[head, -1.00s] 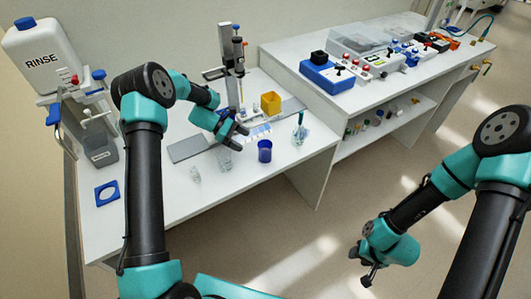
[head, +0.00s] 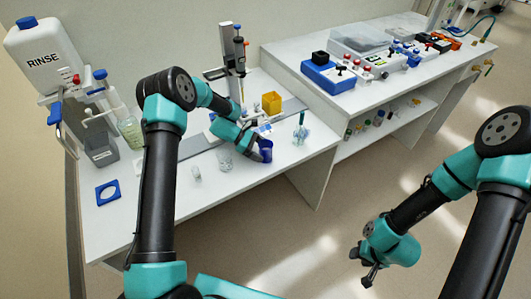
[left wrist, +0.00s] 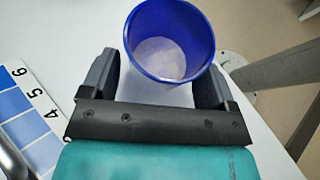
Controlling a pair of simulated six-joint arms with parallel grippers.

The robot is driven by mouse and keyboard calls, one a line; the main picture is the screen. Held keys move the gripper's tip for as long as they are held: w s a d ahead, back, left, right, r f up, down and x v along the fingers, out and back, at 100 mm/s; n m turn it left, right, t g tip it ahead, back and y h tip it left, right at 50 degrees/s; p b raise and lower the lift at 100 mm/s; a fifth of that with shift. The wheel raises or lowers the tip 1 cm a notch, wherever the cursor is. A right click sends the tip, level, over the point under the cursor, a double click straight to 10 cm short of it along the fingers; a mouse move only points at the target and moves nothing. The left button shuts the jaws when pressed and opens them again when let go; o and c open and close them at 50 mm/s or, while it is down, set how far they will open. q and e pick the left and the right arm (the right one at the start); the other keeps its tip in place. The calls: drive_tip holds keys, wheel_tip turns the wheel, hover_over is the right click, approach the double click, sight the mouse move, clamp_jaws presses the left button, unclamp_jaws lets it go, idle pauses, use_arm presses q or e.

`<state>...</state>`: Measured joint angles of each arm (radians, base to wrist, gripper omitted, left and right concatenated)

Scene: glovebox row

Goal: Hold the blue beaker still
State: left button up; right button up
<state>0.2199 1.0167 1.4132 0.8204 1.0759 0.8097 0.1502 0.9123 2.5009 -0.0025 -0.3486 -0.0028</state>
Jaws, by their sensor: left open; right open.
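The blue beaker (head: 267,154) stands upright on the white bench near its front edge, partly hidden by my left gripper in the head view. The left wrist view looks down into the empty-looking blue beaker (left wrist: 168,45), with a pale bottom. My left gripper (head: 260,153) is open at the beaker. Its two fingers (left wrist: 160,75) are on either side of the beaker's near part, and I cannot tell whether either touches it. My right gripper (head: 368,272) is open and empty, over the floor in front of the benches.
A clear beaker (head: 224,161) and a small glass (head: 196,174) stand left of the blue beaker. A flask (head: 301,132) stands to its right. A yellow box (head: 271,103) and a pipette stand (head: 232,70) are behind. A numbered blue card (left wrist: 32,115) lies beside the gripper.

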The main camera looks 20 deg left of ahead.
use_arm(q)
drive_tip(key=shift+d+f, duration=0.3)
drive_tip(key=shift+d, duration=0.25)
drive_tip(key=c, duration=0.6)
idle(0.6)
